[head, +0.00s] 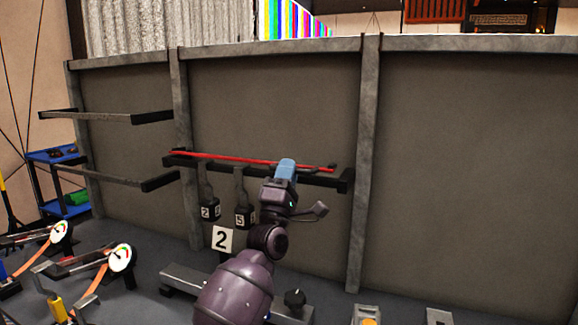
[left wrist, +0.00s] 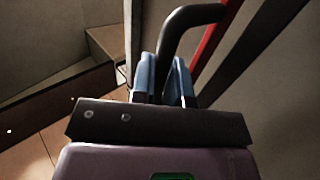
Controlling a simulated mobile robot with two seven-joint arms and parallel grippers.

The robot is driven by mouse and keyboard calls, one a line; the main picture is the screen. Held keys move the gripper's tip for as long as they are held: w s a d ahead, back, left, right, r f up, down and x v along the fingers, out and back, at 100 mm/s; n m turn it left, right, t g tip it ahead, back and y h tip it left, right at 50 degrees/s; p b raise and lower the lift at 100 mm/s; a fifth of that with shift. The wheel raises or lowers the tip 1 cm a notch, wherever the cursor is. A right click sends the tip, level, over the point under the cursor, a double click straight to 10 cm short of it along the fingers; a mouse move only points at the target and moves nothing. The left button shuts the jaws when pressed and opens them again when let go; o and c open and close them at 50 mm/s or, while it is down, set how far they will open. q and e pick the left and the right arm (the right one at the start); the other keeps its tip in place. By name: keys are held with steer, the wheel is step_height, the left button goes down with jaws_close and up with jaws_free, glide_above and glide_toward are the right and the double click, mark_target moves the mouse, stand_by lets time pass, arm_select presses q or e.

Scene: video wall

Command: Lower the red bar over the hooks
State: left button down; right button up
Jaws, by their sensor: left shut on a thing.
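The red bar (head: 230,158) runs nearly level along the top of a dark rail (head: 325,180) on the grey wall panel. Its right part passes behind my gripper. In the left wrist view the red bar (left wrist: 212,42) slants down behind a dark curved rod (left wrist: 180,22). My left gripper (head: 286,170), with blue fingers, is at the rail's right half. It also shows in the left wrist view (left wrist: 164,85), shut around the dark rod. Whether the rod joins the red bar is unclear. Dark weights marked 2 (head: 209,212) and 5 (head: 244,217) hang below the rail. The hooks are hardly visible.
Two bracket arms (head: 95,117) stick out from the wall at the left. Gauges (head: 121,257) and levers fill the lower left. The right wall panel (head: 460,170) is bare.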

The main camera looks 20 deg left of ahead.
arm_select(q)
steer(key=shift+w+f+h, duration=0.1)
steer(key=shift+f+h, duration=0.2)
steer(key=shift+f, duration=0.45)
steer(key=c, duration=1.1)
jaws_free()
steer(key=shift+w, duration=0.1)
steer(key=shift+c, duration=0.2)
